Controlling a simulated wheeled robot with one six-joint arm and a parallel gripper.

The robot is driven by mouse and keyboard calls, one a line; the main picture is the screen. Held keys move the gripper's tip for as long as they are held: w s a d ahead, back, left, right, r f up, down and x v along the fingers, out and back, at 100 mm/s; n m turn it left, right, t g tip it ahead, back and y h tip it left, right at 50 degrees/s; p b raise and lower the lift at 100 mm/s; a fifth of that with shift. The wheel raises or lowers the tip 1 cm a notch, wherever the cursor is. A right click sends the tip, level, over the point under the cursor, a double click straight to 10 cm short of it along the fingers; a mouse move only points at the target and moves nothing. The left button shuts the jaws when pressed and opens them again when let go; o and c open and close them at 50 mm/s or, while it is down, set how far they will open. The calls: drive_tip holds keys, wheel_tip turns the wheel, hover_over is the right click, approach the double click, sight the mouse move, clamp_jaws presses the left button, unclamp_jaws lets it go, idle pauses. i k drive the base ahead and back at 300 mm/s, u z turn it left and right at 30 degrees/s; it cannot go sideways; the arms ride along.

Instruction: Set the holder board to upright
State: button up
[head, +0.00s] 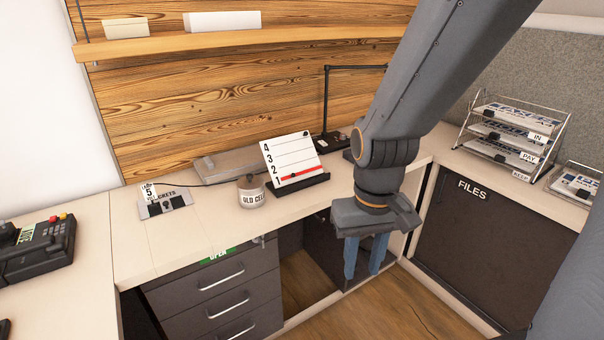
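The holder board (291,158) is a white panel with black lines and the numbers 4, 3, 2, 1 down its left side. It stands on the desk in a dark base (304,187) and leans back. A red bar (302,173) lies across its lowest line, by the 1. My gripper (362,272) hangs to the right of the board and nearer to me, over the desk's front edge, touching nothing. Its two blue fingers point down and are apart, with nothing between them.
A round tin (251,192) marked OLD CELL stands just left of the board. Further left are a small card stand (164,205) and a dark phone (38,247). A black lamp (327,102) stands behind the board. Wire trays (512,138) are at right.

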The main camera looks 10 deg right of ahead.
sight(287, 155)
drive_tip(key=z, duration=0.75)
drive_tip(key=i, duration=0.9)
drive_tip(key=z, duration=0.15)
